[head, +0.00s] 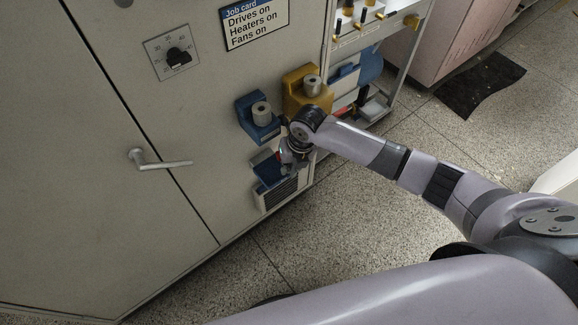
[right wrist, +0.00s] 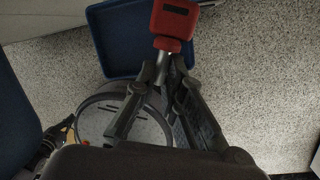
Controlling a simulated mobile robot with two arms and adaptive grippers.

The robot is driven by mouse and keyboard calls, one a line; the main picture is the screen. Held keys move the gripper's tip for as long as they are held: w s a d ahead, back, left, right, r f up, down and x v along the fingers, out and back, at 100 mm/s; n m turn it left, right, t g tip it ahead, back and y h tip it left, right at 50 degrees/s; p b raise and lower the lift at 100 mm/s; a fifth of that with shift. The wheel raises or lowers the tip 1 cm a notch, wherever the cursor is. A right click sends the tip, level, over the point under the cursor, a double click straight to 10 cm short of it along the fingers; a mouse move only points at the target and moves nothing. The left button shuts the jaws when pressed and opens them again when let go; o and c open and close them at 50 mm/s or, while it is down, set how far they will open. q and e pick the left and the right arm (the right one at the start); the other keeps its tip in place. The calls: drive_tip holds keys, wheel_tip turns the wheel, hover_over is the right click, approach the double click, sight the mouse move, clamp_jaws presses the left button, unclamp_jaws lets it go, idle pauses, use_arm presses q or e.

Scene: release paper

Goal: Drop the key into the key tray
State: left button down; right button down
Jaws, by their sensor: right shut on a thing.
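The key has a red head with a dark slot (right wrist: 174,20). In the right wrist view it is at the top middle, at the tips of my right gripper (right wrist: 172,62), which is shut on it. The blue key tray (right wrist: 112,40) shows behind and left of the key in that view. In the head view the tray (head: 266,173) is low on the cabinet front. My right gripper (head: 290,158) is at the tray's right side there, and its fingers are small and partly hidden by the wrist. I cannot tell the exact height of the key above the tray. My left gripper is out of view.
Above the tray, a blue holder (head: 247,127) and a yellow holder (head: 296,98) each carry a grey knob-like cylinder. A door handle (head: 160,162) sticks out at the left. A vent grille (head: 281,193) is below the tray. The speckled floor (head: 340,225) is open in front.

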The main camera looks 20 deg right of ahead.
drive_tip(key=shift+f, duration=0.5)
drive_tip(key=shift+s+b, duration=0.1)
drive_tip(key=shift+b, duration=0.2)
drive_tip(key=c, duration=1.8)
unclamp_jaws()
drive_tip(key=shift+s+f, duration=0.1)
drive_tip(key=shift+f, duration=0.05)
drive_tip(key=shift+o, duration=0.6)
drive_tip(key=shift+f, duration=0.15)
